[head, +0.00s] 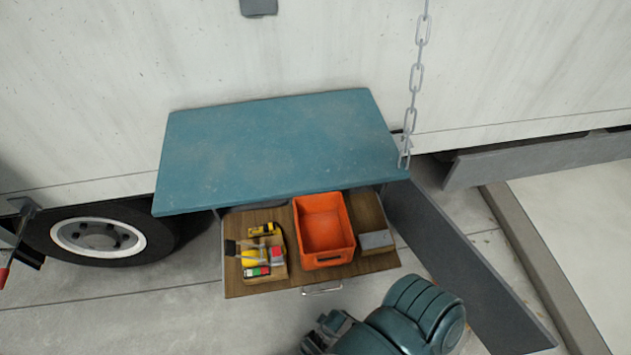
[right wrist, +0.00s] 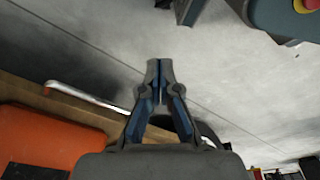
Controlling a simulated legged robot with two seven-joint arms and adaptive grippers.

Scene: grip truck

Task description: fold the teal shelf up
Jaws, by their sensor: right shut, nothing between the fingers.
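The teal shelf (head: 280,145) sticks out from the white truck side in the head view, lying roughly flat above an open drawer. A chain (head: 414,85) hangs down to its right edge. My right gripper (right wrist: 160,65) is shut and empty in the right wrist view, near the drawer's metal handle (right wrist: 80,95), apart from it. In the head view my right arm enters at the bottom, below the drawer, and its fingertips are not clear. My left gripper is not in view.
The wooden drawer (head: 285,283) under the shelf holds an orange bin (head: 323,230), a tray of tools (head: 262,252) and a grey block (head: 377,241). A grey door panel (head: 465,265) swings out on the right. A truck wheel (head: 98,235) is at left. Concrete floor lies in front.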

